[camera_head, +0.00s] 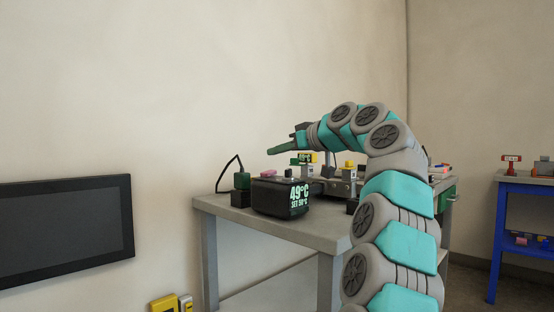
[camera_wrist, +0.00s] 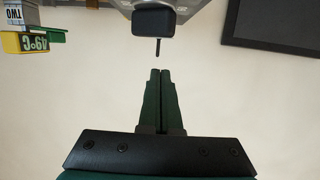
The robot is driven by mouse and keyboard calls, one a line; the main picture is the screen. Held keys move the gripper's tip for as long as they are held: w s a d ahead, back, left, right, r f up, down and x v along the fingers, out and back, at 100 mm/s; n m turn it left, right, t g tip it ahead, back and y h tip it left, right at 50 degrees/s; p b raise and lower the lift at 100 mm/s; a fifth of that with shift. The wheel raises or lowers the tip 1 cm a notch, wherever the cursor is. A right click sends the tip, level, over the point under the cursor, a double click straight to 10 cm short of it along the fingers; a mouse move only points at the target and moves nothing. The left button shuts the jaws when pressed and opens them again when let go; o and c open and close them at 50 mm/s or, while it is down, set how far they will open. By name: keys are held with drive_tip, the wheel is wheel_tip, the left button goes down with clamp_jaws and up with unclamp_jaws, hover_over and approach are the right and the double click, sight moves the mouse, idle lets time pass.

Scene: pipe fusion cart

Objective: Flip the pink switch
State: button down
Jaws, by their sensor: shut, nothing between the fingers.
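A small pink piece (camera_head: 268,174), which looks like the pink switch, shows on the grey cart just behind a black display box (camera_head: 283,197) reading 49°C. It is small and partly hidden, so its position cannot be told. My gripper (camera_head: 270,152) is above the cart's back left part, its dark green fingers pointing left, apart from the pink piece. In the wrist view, my gripper's fingers (camera_wrist: 160,72) are shut together and empty. Ahead of them is a dark block with a thin stem (camera_wrist: 155,22). No pink shows in the wrist view.
The grey cart (camera_head: 230,212) stands against the wall. A green and black block with a cable (camera_head: 242,184) stands at its left end. A yellow-topped block (camera_head: 349,168) is farther right. A dark wall panel (camera_head: 65,232) hangs at left. A blue shelf (camera_head: 520,190) stands at far right.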

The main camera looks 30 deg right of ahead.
drive_tip(key=v, duration=0.8)
drive_tip(key=shift+s, duration=0.3)
drive_tip(key=shift+a, duration=0.2)
drive_tip(key=s+a+f+g+y+p, duration=0.1)
drive_tip(key=a+f+g, duration=0.2)
drive_tip(key=a+f, duration=0.4)
drive_tip(key=a+f+g, duration=0.2)
drive_tip(key=a+f, duration=0.2)
drive_tip(key=a, duration=0.5)
drive_tip(key=s+a+f+m+g, duration=0.1)
drive_tip(key=s+a+f+g, duration=0.1)
drive_tip(key=s+a+f, duration=0.3)
drive_tip(key=s+a+f+g, duration=0.2)
drive_tip(key=s+a+f, duration=0.15)
drive_tip(key=f, duration=0.35)
drive_tip(key=s+d+f+m+g+h+p, duration=0.1)
drive_tip(key=s+f+g+h, duration=0.2)
drive_tip(key=s+f, duration=0.9)
drive_tip(key=s+d+f+m+g+h+p, duration=0.1)
drive_tip(key=s+f+m+g+h, duration=0.1)
drive_tip(key=s+f, duration=1.1)
drive_tip(key=s+g+h, duration=0.1)
drive_tip(key=s+g, duration=0.1)
drive_tip(key=s, duration=0.2)
drive_tip(key=shift+s+d+f+p, duration=0.2)
drive_tip(key=shift+s+d+p, duration=0.05)
drive_tip(key=shift+d+p, duration=0.05)
drive_tip(key=shift+d, duration=0.1)
